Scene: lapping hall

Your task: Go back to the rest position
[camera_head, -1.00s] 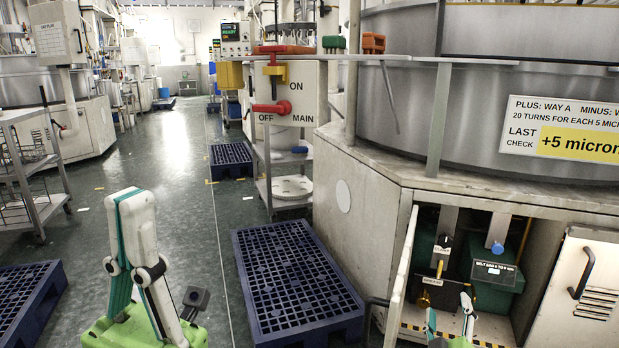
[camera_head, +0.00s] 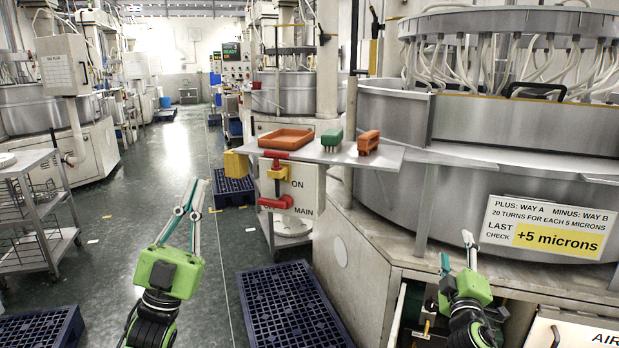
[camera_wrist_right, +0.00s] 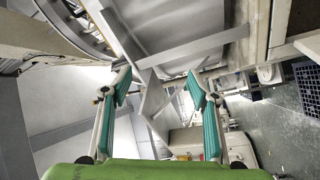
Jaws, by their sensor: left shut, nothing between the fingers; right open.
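My left gripper (camera_head: 193,192) is at the left of the head view, over the floor aisle. Its two fingers meet near the tips and hold nothing. My right gripper (camera_head: 456,252) is at the lower right of the head view, in front of the big round machine and above its open lower cabinet. Its fingers stand apart. The right wrist view shows this gripper (camera_wrist_right: 157,84) with its teal-padded fingers wide apart and nothing between them. Both grippers point up and away from me, apart from each other.
A grey shelf (camera_head: 392,159) juts out with an orange tray (camera_head: 286,139), a green brush (camera_head: 331,139) and an orange brush (camera_head: 368,142). A red-handled switch box (camera_head: 303,188) sits below it. Blue pallets (camera_head: 290,305) lie on the floor. A cart (camera_head: 35,200) stands left. The aisle is clear.

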